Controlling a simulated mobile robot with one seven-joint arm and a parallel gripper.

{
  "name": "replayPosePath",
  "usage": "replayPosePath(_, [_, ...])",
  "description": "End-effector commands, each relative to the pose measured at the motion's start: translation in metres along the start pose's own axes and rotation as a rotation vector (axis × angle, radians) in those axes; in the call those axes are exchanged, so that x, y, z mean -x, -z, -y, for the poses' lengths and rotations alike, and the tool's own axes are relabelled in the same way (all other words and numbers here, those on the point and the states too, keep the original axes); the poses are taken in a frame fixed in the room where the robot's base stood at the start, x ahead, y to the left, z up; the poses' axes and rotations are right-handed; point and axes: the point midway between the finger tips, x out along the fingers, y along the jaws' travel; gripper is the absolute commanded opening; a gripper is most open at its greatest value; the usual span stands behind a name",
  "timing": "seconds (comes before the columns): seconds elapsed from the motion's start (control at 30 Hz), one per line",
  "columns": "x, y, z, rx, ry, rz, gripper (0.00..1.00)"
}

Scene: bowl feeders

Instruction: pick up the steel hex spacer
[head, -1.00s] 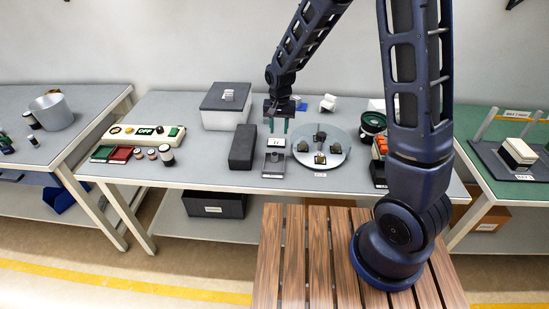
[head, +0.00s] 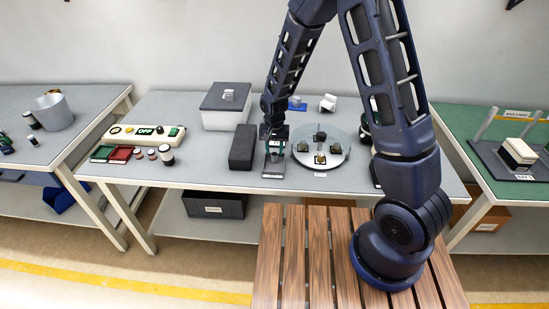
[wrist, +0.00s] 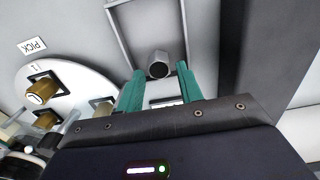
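The steel hex spacer (wrist: 158,66) shows in the wrist view as a short grey piece with a hexagonal top, at a pale framed fixture (wrist: 117,42). The fixture (head: 274,173) also shows in the head view, under my gripper (head: 273,151), which hides the spacer there. In the wrist view my two green fingers are apart, and the spacer appears in the gap near their tips. Nothing is held. I cannot tell how far the tips are above it.
A round pale disc (head: 334,160) with several dark nests stands close on the right; brass-coloured pieces sit in them in the wrist view. A black block (head: 243,147) stands close on the left. A grey-lidded box (head: 226,97) is behind it.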

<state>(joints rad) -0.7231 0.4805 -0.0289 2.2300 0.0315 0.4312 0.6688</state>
Motion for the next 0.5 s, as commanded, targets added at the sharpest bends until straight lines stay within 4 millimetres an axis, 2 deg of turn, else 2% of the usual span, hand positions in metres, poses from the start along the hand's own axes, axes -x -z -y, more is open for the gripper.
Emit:
replayPosePath(0.1, [-0.017, -0.001, -0.001, 0.0, -0.001, 0.002, 0.36])
replayPosePath(0.2, [-0.025, -0.001, -0.001, 0.0, -0.001, 0.001, 0.36])
replayPosePath(0.5, [-0.03, 0.0, -0.001, 0.0, 0.001, -0.001, 0.36])
